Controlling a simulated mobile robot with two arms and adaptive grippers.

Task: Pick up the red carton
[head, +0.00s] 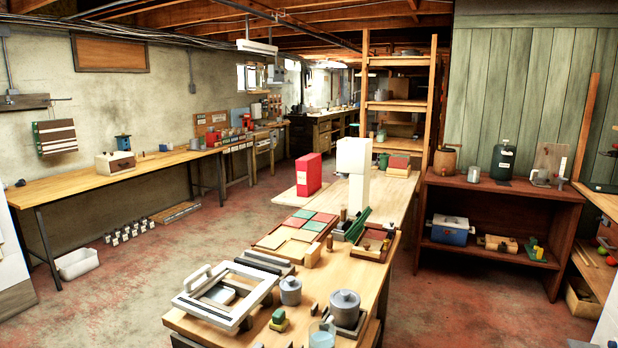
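The red carton (309,174) stands upright toward the far part of the middle workbench, at its left side. It rests on or just beside a pale flat board (288,197) that sticks out past the bench's left edge. A tall white block (353,182) stands close to its right, with a small gap between them. Neither of my grippers is in view, and nothing is holding the carton.
The middle workbench (398,205) carries a tile tray (300,228), a white frame (222,295) and grey lidded pots (345,305) nearer me. A dark red shelf (500,195) stands right, a long bench (90,192) left. Floor (170,265) between the benches is mostly clear.

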